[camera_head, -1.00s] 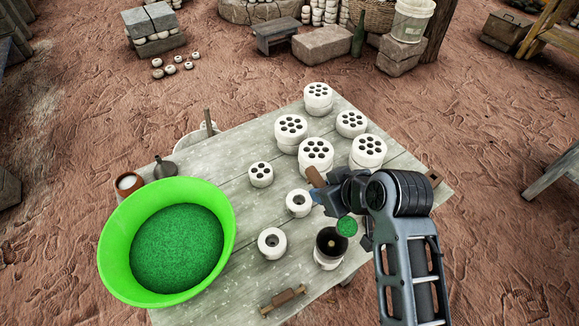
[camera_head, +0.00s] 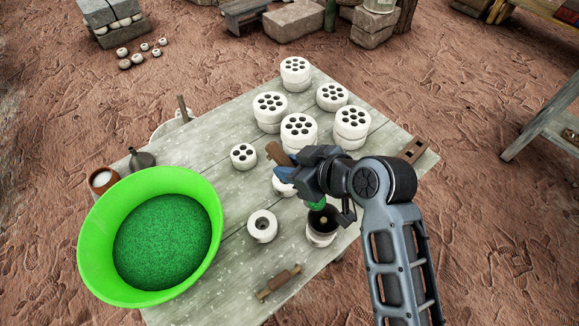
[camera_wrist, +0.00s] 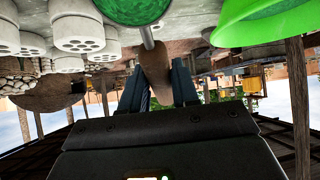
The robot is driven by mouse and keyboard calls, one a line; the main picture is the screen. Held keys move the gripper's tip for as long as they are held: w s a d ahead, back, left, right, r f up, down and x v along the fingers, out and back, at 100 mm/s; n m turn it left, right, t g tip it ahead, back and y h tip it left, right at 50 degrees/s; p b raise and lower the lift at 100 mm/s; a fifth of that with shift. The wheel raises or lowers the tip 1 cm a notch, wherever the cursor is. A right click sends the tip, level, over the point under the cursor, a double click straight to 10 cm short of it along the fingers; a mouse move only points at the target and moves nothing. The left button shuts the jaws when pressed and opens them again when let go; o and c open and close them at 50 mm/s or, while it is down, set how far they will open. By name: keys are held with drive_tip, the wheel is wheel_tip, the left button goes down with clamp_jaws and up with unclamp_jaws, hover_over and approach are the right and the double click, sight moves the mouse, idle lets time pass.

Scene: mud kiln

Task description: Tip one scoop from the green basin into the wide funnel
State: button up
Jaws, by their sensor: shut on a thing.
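The green basin (camera_head: 92,270) stands at the table's left side, filled with green grains (camera_head: 160,240). My gripper (camera_head: 286,168) is shut on the brown handle of the scoop (camera_head: 316,204). In the wrist view the handle (camera_wrist: 155,68) sits between the fingers (camera_wrist: 157,85), and the round scoop bowl (camera_wrist: 130,8) shows green at the top edge. The wide funnel (camera_head: 320,238), pale with a dark inside, stands at the table's front right. The scoop appears above its back rim, partly hidden by my gripper. I cannot tell the scoop's exact tilt.
A white one-hole piece (camera_head: 262,228) stands left of the funnel; another (camera_head: 282,186) is half hidden behind my gripper. Several white multi-hole cylinders (camera_head: 298,130) stand farther back. A wooden roller (camera_head: 279,282) lies at the front. A brown jar (camera_head: 103,181) stands behind the basin.

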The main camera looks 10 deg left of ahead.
drive_tip(key=shift+s+d+f+t+y+b, duration=0.1)
drive_tip(key=shift+d+f+t+y+b, duration=0.3)
drive_tip(key=shift+b, duration=0.7)
drive_tip(key=shift+s+d+r+t+y+b, duration=0.15)
drive_tip(key=shift+r+y+b, duration=0.2)
drive_tip(key=shift+b, duration=0.55)
drive_tip(key=shift+s+d+r+t+y+b, duration=0.15)
drive_tip(key=shift+y+b, duration=0.3)
drive_tip(key=shift+b, duration=0.45)
drive_tip(key=shift+s+d+r+y+b, duration=0.15)
drive_tip(key=shift+y+b, duration=0.25)
drive_tip(key=shift+b, duration=0.5)
drive_tip(key=shift+s+d+r+t+y+b, duration=0.25)
drive_tip(key=shift+d+t+y+b, duration=0.25)
drive_tip(key=shift+b, duration=0.85)
drive_tip(key=shift+s+d+r+t+y+b, duration=0.25)
drive_tip(key=shift+d+r+t+y+b, duration=0.25)
drive_tip(key=shift+b, duration=1.55)
drive_tip(key=shift+s+d+r+t+y+b, duration=0.15)
drive_tip(key=shift+d+y+b, duration=0.4)
drive_tip(key=shift+b, duration=1.45)
drive_tip(key=shift+s+r+y+b, duration=0.2)
drive_tip(key=shift+y+b, duration=0.15)
drive_tip(key=shift+b, duration=0.15)
drive_tip(key=r+p, duration=0.1)
drive_tip(key=p, duration=0.2)
